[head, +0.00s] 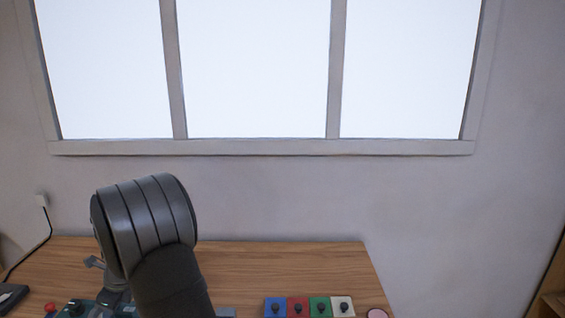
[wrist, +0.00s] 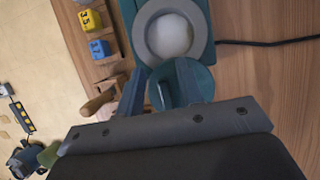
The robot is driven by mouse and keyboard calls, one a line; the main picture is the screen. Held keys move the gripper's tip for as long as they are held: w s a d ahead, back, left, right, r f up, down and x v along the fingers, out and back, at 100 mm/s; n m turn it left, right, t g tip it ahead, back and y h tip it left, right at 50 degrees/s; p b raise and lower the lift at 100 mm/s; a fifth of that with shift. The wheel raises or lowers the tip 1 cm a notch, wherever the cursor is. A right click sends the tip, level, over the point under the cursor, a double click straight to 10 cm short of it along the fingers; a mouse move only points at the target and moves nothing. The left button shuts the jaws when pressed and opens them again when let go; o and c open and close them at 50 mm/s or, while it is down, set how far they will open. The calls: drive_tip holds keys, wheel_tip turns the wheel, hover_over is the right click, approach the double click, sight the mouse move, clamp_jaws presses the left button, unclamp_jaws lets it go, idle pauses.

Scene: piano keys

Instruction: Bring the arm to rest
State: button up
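The piano keys are four-coloured blocks with dark knobs: blue (head: 276,307), red (head: 298,307), green (head: 320,307) and white (head: 342,306), in a row at the table's front in the head view. My arm rises in front of the table's left part and hides what is behind it. In the wrist view, my gripper (wrist: 162,92) has its two blue-grey fingers apart. They are over or near a teal round part (wrist: 197,88) below a teal box with a white dome (wrist: 172,35). I see nothing clearly held between them.
The wooden table (head: 290,262) has clear room behind the keys. A pink round thing (head: 377,313) is at its front right. Yellow (wrist: 90,20) and blue (wrist: 98,48) numbered blocks and a wooden handle (wrist: 98,102) lie left in the wrist view. A black cable (wrist: 265,42) runs right.

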drive_tip(key=a, duration=0.3)
drive_tip(key=shift+a, duration=0.35)
drive_tip(key=shift+w+r, duration=0.1)
drive_tip(key=shift+r, duration=0.7)
drive_tip(key=d+r+n, duration=0.2)
drive_tip(key=r+n, duration=0.1)
drive_tip(key=r, duration=0.3)
drive_tip(key=s+d+r+n+t, duration=0.1)
drive_tip(key=d+r+n, duration=0.2)
drive_tip(key=r+n, duration=0.1)
drive_tip(key=s+d+r+n, duration=0.1)
drive_tip(key=d+r+n, duration=0.1)
drive_tip(key=r, duration=0.5)
drive_tip(key=shift+d+r+n, duration=0.3)
drive_tip(key=shift+n, duration=0.6)
drive_tip(key=shift+s, duration=0.1)
drive_tip(key=f+m, duration=0.1)
drive_tip(key=m, duration=0.2)
drive_tip(key=w+f+m, duration=0.1)
drive_tip(key=m, duration=0.3)
drive_tip(key=w+a+f+m+g, duration=0.1)
drive_tip(key=m, duration=0.2)
